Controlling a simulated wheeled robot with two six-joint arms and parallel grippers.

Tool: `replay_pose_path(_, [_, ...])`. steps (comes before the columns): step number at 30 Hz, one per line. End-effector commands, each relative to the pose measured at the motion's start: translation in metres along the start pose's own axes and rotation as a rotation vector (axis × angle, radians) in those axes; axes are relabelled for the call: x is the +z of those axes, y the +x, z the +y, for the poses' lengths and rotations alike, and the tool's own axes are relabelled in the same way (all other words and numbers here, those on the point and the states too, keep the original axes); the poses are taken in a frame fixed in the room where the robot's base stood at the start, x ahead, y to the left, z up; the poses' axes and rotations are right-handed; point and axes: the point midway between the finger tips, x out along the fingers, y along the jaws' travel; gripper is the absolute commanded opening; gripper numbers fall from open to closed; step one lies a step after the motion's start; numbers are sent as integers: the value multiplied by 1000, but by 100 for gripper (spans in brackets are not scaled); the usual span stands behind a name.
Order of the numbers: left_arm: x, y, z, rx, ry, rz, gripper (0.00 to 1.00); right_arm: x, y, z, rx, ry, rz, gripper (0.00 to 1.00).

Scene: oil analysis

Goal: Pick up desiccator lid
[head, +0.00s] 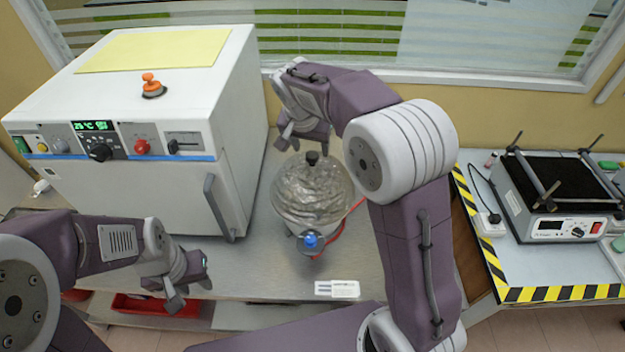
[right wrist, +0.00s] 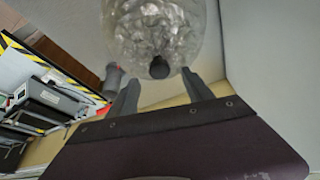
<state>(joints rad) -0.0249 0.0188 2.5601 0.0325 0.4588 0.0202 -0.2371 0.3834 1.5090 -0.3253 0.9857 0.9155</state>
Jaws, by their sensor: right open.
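The desiccator lid (head: 311,184) is a clear, crinkled-looking glass dome with a black knob (head: 311,158) on top. It sits on the desiccator, whose blue-capped valve (head: 310,240) faces front. My right gripper (head: 287,143) is open above and behind the lid, close to the knob. In the right wrist view the lid (right wrist: 160,30) is at the top, and its knob (right wrist: 159,68) shows beyond and between the two open fingers (right wrist: 160,98), apart from them. My left gripper (head: 188,299) hangs low at the front left, away from the lid; its jaw opening is unclear.
A white oven (head: 225,150) with a grey handle stands left of the desiccator. A shaker with a black top (head: 550,190) stands on the right bench, edged with striped tape. A white label (head: 338,289) lies at the counter's front. A red hose (head: 345,217) runs beside the desiccator.

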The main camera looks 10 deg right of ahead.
Motion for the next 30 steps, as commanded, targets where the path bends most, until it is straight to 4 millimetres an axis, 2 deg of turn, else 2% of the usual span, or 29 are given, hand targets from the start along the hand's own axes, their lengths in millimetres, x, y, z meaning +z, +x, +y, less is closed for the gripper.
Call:
replay_pose_path(2, [0, -2, 0, 0, 0, 0, 36, 0, 5, 0, 1, 0, -1, 59])
replay_pose_path(9, [-1, -11, 0, 0, 0, 0, 36, 2, 46, 0, 2, 0, -2, 59])
replay_pose_path(17, [-1, -10, 0, 0, 0, 0, 36, 2, 52, 0, -1, -1, 0, 59])
replay_pose_path(20, [-1, -10, 0, 0, 0, 0, 36, 2, 52, 0, -1, -1, 0, 34])
replay_pose_path(21, [-1, -10, 0, 0, 0, 0, 36, 2, 52, 0, -1, -1, 0, 23])
replay_pose_path(24, [-1, -10, 0, 0, 0, 0, 36, 2, 52, 0, -1, -1, 0, 0])
replay_pose_path(30, [-1, -10, 0, 0, 0, 0, 36, 2, 52, 0, 0, -1, 0, 0])
